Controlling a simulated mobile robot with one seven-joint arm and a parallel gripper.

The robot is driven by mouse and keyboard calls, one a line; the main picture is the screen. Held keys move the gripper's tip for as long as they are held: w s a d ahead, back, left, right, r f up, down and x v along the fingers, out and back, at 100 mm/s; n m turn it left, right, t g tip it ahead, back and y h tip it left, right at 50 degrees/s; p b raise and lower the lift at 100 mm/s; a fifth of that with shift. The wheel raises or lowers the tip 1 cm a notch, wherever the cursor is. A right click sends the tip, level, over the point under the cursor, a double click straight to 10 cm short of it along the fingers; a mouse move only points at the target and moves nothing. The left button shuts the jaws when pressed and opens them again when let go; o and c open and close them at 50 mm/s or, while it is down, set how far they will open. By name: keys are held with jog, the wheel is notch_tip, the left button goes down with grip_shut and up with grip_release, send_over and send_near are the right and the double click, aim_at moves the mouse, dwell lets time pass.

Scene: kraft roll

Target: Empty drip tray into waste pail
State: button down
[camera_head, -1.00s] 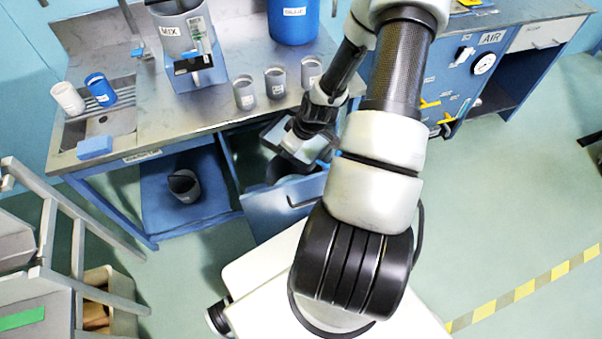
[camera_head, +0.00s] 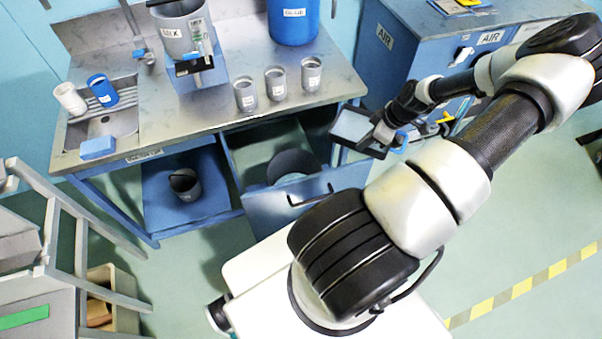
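My gripper (camera_head: 378,141) is to the right of the open drawer, in front of the blue AIR cabinet. It appears shut on the edge of a shallow rectangular tray (camera_head: 352,125) with a dark rim and a pale inner face, likely the drip tray. The tray is tilted and held clear of the bench; whether anything is in it I cannot tell. A dark round pail (camera_head: 292,166) stands in the open drawer, its mouth up and pale inside. A smaller grey pail (camera_head: 186,184) stands on the blue lower shelf. I cannot read which is the waste pail.
The open drawer (camera_head: 312,205) juts out from the bench (camera_head: 225,105). On the bench are the MIX vessel (camera_head: 182,30), a blue drum (camera_head: 293,22), three grey cups (camera_head: 276,84) and a sink (camera_head: 118,122). A grey ladder-like frame (camera_head: 75,245) stands at left. Floor at right is clear.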

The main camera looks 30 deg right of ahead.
aim_at(353, 142)
jog(key=shift+s+d, duration=0.3)
jog(key=shift+d, duration=0.1)
jog(key=shift+a+r, duration=0.1)
jog(key=shift+a, duration=0.05)
jog(key=shift+w+a+r+g+h, duration=0.1)
jog(key=shift+w+a+g+h, duration=0.25)
jog(key=shift+a+h, duration=0.3)
jog(key=shift+w+a+r+g+h, duration=0.1)
jog(key=shift+w+a+g+h, duration=0.2)
jog(key=shift+a+h, duration=0.3)
jog(key=shift+w+a, duration=0.1)
jog(key=shift+w, duration=0.05)
jog(key=shift+w+a+r+n+g+h, duration=0.1)
jog(key=shift+w+a+n+g+h, duration=0.2)
jog(key=shift+a+h, duration=0.2)
dwell(0.9)
jog(key=shift+a+f+b, duration=0.15)
jog(key=shift+f+b, duration=0.1)
jog(key=shift+b, duration=0.4)
